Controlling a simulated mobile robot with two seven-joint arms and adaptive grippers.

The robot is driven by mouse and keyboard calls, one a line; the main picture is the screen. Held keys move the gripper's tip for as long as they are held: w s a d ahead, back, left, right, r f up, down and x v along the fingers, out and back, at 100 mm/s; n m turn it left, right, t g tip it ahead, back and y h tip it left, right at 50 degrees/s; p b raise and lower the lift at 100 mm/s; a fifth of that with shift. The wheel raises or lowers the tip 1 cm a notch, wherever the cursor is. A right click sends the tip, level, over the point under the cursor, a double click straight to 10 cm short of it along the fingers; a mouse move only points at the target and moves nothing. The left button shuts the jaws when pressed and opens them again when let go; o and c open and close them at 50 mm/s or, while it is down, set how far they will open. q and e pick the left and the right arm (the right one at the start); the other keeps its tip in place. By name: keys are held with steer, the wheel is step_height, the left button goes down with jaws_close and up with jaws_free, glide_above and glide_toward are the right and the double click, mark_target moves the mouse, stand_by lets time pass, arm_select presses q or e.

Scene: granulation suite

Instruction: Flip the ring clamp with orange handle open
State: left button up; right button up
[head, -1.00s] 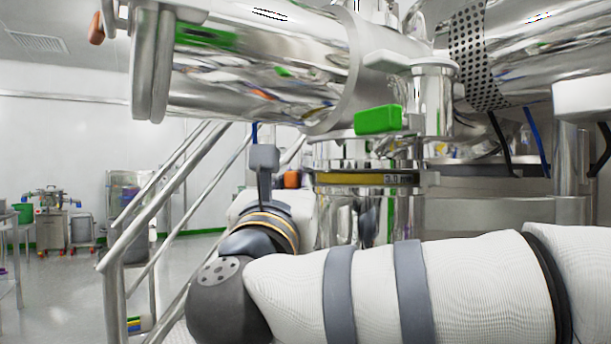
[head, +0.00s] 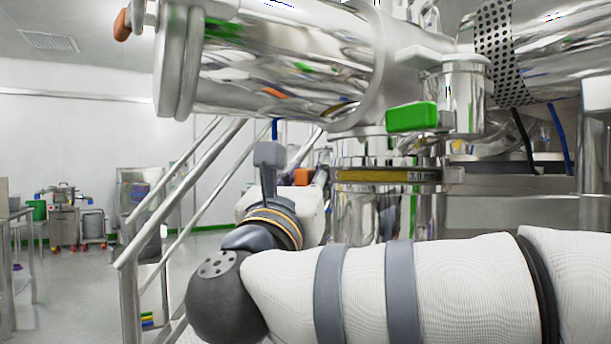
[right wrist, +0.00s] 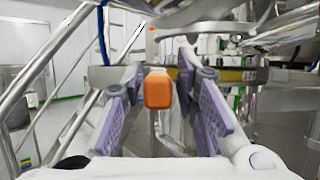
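The orange handle (right wrist: 158,90) of the ring clamp is a small rounded block, seen end-on in the middle of the right wrist view. In the head view it shows as a small orange patch (head: 301,177) just beyond my right wrist. The clamp band (head: 388,175) circles a shiny steel neck, with a yellowish strip and a printed size on it. My right gripper (right wrist: 163,97) is open, its two purple-padded fingers on either side of the handle. My left gripper is not in view.
A green handle (head: 412,117) and a large steel cylinder (head: 285,65) sit above the clamp. Another orange handle (head: 122,25) is at upper left. Steel stair rails (head: 180,185) stand left of my right arm. Carts (head: 64,222) are far back on open floor.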

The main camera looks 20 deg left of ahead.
steer(key=v, duration=1.2)
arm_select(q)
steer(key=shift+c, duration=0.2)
